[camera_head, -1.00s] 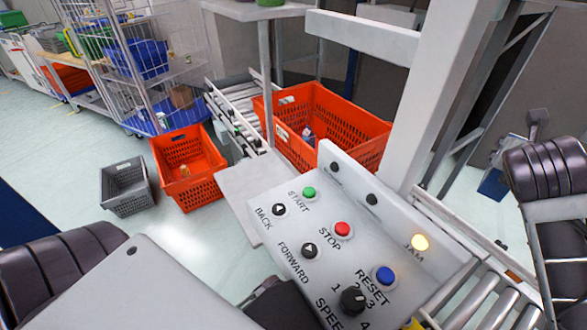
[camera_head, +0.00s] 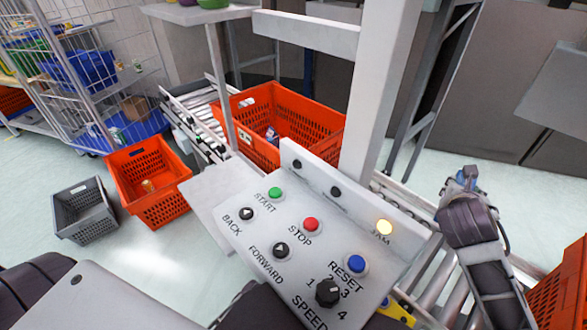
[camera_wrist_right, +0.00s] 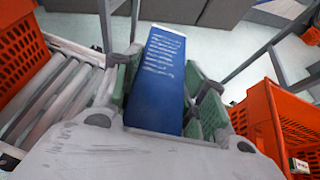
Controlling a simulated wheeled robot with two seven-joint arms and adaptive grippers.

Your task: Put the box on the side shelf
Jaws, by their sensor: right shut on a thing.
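A blue box with white print (camera_wrist_right: 163,80) is held between the green-padded fingers of my right gripper (camera_wrist_right: 165,100) in the right wrist view. In the head view my right gripper (camera_head: 465,182) is raised above the roller conveyor at the right, with a small blue part of the box (camera_head: 468,173) showing at its tip. A pale shelf (camera_head: 200,14) with a green bowl stands at the top. A flat pale ledge (camera_head: 200,192) sits left of the control panel; I cannot tell which is the side shelf. My left gripper is out of view.
The control panel (camera_head: 300,240), its JAM lamp lit, and a white post (camera_head: 375,90) stand between my arms. An orange tote (camera_head: 315,150) is on the conveyor behind. Another orange tote (camera_head: 150,205) and a grey crate (camera_head: 85,222) are on the floor at left.

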